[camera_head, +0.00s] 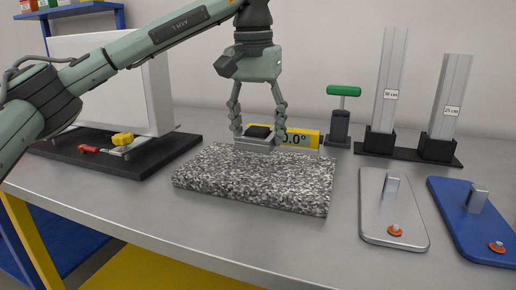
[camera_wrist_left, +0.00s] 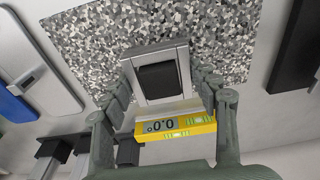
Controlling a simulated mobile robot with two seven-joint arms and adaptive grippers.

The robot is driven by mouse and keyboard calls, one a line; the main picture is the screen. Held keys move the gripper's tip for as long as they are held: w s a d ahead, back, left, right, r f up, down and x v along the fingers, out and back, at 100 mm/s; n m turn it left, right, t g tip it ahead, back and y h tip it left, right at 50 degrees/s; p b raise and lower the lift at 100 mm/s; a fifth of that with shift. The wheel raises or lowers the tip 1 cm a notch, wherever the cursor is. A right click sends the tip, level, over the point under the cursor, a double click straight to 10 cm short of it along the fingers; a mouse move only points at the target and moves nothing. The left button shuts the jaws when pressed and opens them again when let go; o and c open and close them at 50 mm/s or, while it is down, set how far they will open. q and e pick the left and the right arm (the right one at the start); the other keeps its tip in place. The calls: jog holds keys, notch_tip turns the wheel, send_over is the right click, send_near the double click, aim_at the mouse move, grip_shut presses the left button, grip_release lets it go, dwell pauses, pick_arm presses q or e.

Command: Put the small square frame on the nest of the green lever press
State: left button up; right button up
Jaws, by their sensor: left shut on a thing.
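The small square frame (camera_head: 256,144) is grey metal with a dark middle. It is between the fingers of my left gripper (camera_head: 259,138), over the back part of the speckled slab. In the left wrist view the frame (camera_wrist_left: 184,73) is flat between the two fingers (camera_wrist_left: 166,92). I cannot tell whether it touches the slab. A dark post with a green bar handle (camera_head: 344,91), which looks like the green lever press, stands behind and right of the slab. Its nest cannot be made out. My right gripper is not in view.
The speckled slab (camera_head: 255,178) lies mid-table. A yellow digital level (camera_head: 301,139) reading 0.0° is just behind it. Two tall metal columns (camera_head: 391,80) stand at back right, with silver (camera_head: 390,226) and blue (camera_head: 473,226) plates in front. A white panel (camera_head: 105,75) stands left.

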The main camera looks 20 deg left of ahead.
aim_at(258, 150)
pick_arm(q)
jog(key=shift+f, duration=2)
jog(key=shift+f, duration=0.1)
jog(key=o, duration=1.3)
jog(key=shift+f, duration=0.1)
jog(key=shift+c, duration=0.2)
